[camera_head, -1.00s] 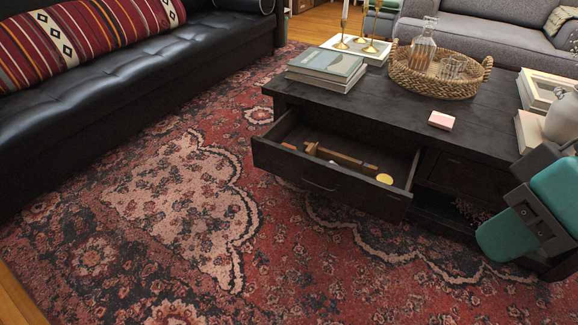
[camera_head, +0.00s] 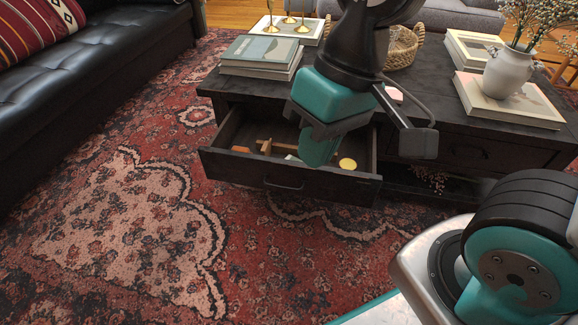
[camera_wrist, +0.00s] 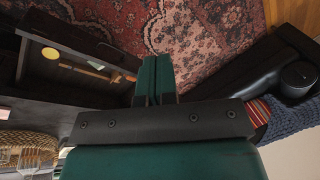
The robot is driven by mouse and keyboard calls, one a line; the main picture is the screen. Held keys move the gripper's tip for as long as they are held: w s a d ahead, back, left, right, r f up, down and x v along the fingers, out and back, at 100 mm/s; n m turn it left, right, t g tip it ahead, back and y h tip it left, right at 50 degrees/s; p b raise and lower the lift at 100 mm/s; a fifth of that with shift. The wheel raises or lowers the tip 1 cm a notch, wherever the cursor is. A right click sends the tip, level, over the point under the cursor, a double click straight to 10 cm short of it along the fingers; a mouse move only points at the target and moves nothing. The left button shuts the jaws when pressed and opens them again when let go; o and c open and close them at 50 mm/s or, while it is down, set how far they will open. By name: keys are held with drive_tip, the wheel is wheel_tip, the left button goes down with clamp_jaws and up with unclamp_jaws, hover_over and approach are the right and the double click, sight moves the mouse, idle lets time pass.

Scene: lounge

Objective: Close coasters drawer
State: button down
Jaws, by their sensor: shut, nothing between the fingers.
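The coasters drawer (camera_head: 285,179) is a dark wooden drawer pulled out from the front of the black coffee table (camera_head: 223,86). Inside it are a wooden item (camera_head: 266,147) and a round yellow piece (camera_head: 347,163). The open drawer also shows at the left of the wrist view (camera_wrist: 72,38). My gripper (camera_head: 318,150) is shut and empty. In the head view it hides part of the drawer's inside. In the wrist view its green fingers (camera_wrist: 155,80) lie side by side, next to the drawer's front. I cannot tell whether they touch it.
Books (camera_head: 262,55), a woven tray (camera_head: 403,48) and a white vase (camera_head: 508,72) on books stand on the table. A black sofa (camera_head: 100,75) is at the left. The patterned rug (camera_head: 120,220) in front of the drawer is clear.

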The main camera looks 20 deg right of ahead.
drive_tip(key=w+f+m+h+b, duration=0.1)
drive_tip(key=w+f+m+h, duration=0.1)
drive_tip(key=w+f+m, duration=0.4)
drive_tip(key=m+t+h+b, duration=0.2)
drive_tip(key=m+h+b, duration=0.7)
drive_tip(key=m, duration=1.3)
approach(306, 176)
drive_tip(key=shift+x, duration=2.55)
